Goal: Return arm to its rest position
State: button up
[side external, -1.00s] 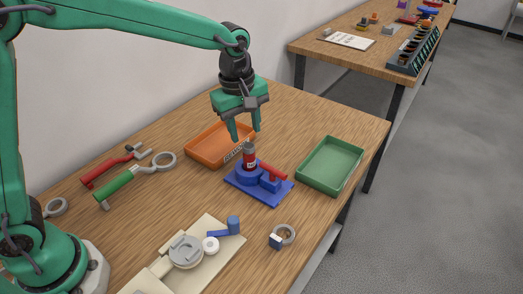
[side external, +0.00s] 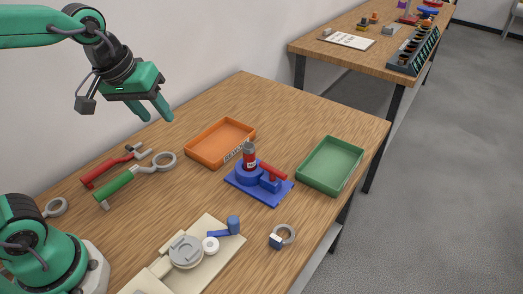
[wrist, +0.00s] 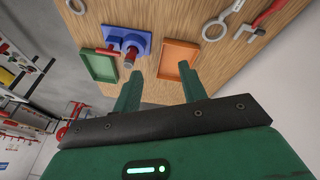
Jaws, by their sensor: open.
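My gripper (side external: 157,112) is a green two-finger gripper, open and empty, held well above the back left of the wooden table (side external: 292,122). In the wrist view its two fingers (wrist: 158,88) are spread apart with nothing between them. A blue fixture (side external: 258,192) with a red lever and a red cylindrical valve part (side external: 249,160) stands upright on the table, well to the right of my gripper. The fixture also shows at the top of the wrist view (wrist: 112,33).
An orange tray (side external: 205,154) and a green tray (side external: 311,181) look empty. A red-handled wrench (side external: 105,170) and a green-handled strap wrench (side external: 117,186) lie at the left. A beige fixture (side external: 220,248) and a ring clamp (side external: 276,242) are in front. A second table (side external: 372,60) stands behind.

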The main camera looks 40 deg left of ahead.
jog(key=s+a+f+m+t, duration=0.1)
jog(key=s+a+m, duration=0.2)
jog(key=s, duration=0.4)
jog(key=shift+s+f+m, duration=0.2)
jog(key=shift+f+m, duration=0.05)
jog(key=shift+m, duration=0.45)
